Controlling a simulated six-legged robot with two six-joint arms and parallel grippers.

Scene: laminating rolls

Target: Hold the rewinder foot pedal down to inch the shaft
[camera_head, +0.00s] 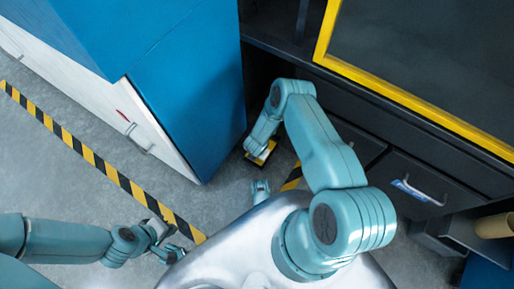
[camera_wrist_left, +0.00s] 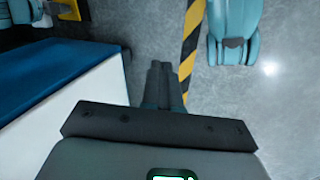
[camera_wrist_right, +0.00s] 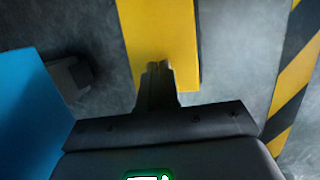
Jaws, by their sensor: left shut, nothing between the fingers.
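The foot pedal (camera_head: 262,151) is a yellow and black piece low on the floor beside the blue cabinet. In the right wrist view its yellow surface (camera_wrist_right: 150,25) lies under the fingertips of my right gripper (camera_wrist_right: 158,72), which look shut together. I cannot tell whether they touch or press it. In the head view the right arm reaches down to the pedal and its fingers are mostly hidden. My left gripper (camera_head: 174,249) is shut and empty, away from the pedal above the floor near the striped tape. Its fingers show in the left wrist view (camera_wrist_left: 163,75).
A blue and white cabinet (camera_head: 185,80) stands left of the pedal. A dark machine with a yellow frame (camera_head: 410,100) and handled drawers (camera_head: 418,188) stands on the right. Black and yellow tape (camera_head: 95,160) crosses the grey floor, which is clear at left.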

